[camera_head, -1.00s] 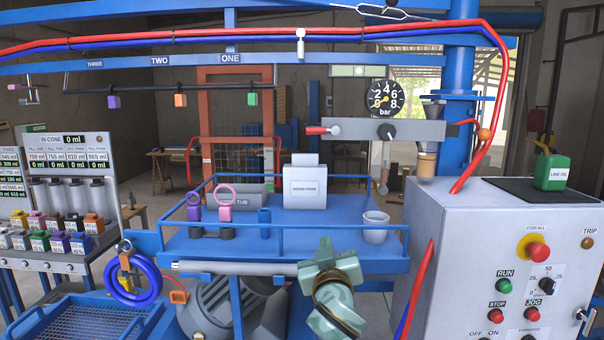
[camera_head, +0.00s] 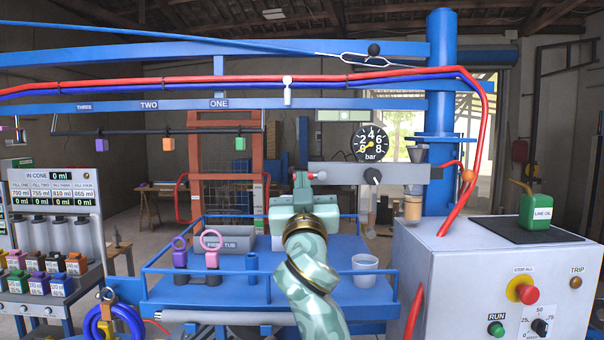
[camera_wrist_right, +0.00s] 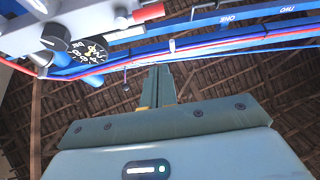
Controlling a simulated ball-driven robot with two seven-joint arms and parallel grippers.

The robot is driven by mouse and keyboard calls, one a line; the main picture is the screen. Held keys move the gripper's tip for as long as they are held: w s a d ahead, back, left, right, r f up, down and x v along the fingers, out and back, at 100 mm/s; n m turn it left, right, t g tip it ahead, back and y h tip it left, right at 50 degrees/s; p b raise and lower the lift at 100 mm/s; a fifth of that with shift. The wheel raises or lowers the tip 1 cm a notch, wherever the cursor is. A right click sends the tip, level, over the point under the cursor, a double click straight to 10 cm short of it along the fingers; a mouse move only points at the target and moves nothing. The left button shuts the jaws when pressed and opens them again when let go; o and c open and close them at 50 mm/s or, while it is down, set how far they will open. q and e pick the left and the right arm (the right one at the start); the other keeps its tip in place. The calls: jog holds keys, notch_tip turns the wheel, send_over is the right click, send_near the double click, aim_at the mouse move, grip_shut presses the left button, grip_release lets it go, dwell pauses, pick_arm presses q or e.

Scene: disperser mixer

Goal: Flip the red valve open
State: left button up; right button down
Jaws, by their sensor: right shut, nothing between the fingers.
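The red valve handle (camera_head: 294,176) sticks out to the left from the grey panel (camera_head: 392,172) under the pressure gauge. In the head view my right gripper (camera_head: 303,181) is in front of it and hides part of the handle. The handle lies flat, pointing left. In the right wrist view the red handle (camera_wrist_right: 148,12) shows at the top edge, a little above the tips of my right gripper (camera_wrist_right: 156,70). The fingers are together and empty. I cannot tell whether they touch the handle. My left gripper is out of view.
A black knob (camera_head: 373,176) sits on the panel right of the valve, below the gauge (camera_head: 370,144). The blue railed deck (camera_head: 215,290) with a white cup (camera_head: 365,268) lies below. A control cabinet (camera_head: 470,265) stands at the right. Red and blue hoses run overhead.

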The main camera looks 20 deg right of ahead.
jog(key=p+x, duration=0.3)
jog(key=x, duration=0.6)
jog(key=shift+w+d+f, duration=0.15)
jog(key=shift+w+f, duration=0.1)
jog(key=shift+f, duration=0.75)
jog(key=shift+w+d+f, duration=0.1)
jog(key=shift+w+f, duration=0.15)
jog(key=shift+f, duration=0.75)
